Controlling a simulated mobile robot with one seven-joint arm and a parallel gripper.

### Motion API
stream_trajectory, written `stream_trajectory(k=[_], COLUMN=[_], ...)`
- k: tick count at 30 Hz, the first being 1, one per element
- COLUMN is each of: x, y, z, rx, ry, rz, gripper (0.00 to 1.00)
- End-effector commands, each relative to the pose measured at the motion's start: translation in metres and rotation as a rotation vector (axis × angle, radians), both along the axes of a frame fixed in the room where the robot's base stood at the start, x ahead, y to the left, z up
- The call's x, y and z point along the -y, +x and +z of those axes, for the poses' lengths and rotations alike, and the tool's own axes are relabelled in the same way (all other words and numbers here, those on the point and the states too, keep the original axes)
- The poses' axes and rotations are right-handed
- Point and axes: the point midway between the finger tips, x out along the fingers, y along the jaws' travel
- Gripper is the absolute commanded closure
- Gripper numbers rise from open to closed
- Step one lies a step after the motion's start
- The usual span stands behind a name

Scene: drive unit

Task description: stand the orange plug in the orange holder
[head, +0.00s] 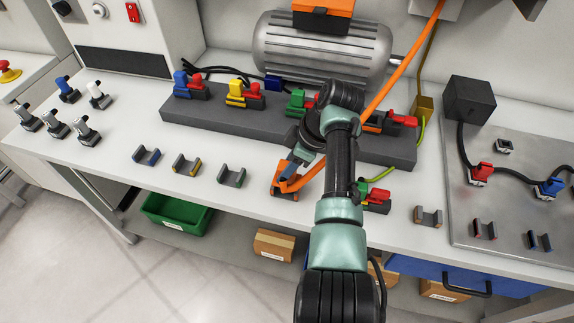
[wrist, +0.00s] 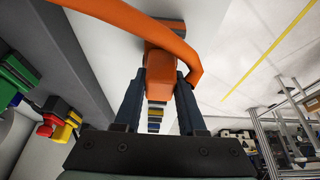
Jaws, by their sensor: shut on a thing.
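My gripper (head: 290,172) is shut on the orange plug (wrist: 159,76), which sits between the two dark fingers in the wrist view. The orange cable (wrist: 187,44) bends back from the plug past the right finger. In the head view the plug (head: 289,184) is low over the front of the bench, at the orange holder (head: 276,191). The holder is mostly hidden by the plug and gripper. Part of a grey and orange holder shows just beyond the plug in the wrist view. I cannot tell whether the plug is seated or just above it.
Blue (head: 146,155), yellow (head: 186,163) and green (head: 231,174) holders stand empty to the left. A brownish holder (head: 429,216) stands to the right, past a red and green connector (head: 376,198). The dark terminal block (head: 220,113) with plugs lies behind. The orange cable (head: 402,58) runs up to the right.

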Motion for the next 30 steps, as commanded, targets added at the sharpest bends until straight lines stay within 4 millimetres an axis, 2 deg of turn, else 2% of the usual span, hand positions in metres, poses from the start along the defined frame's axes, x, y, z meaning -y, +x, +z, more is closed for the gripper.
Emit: stream_trajectory(k=[17, 18, 21, 23, 30], x=[0.0000, 0.0000, 0.0000, 0.0000, 0.0000], y=[0.0004, 0.0005, 0.0004, 0.0004, -0.0002], z=[-0.0026, -0.0021, -0.0021, -0.0022, -0.0033], rx=[0.002, 0.002, 0.002, 0.002, -0.001], ry=[0.001, 0.000, 0.001, 0.001, 0.000], rz=[0.001, 0.000, 0.001, 0.001, 0.000], gripper=[1.00, 0.55, 0.37, 0.26, 0.25])
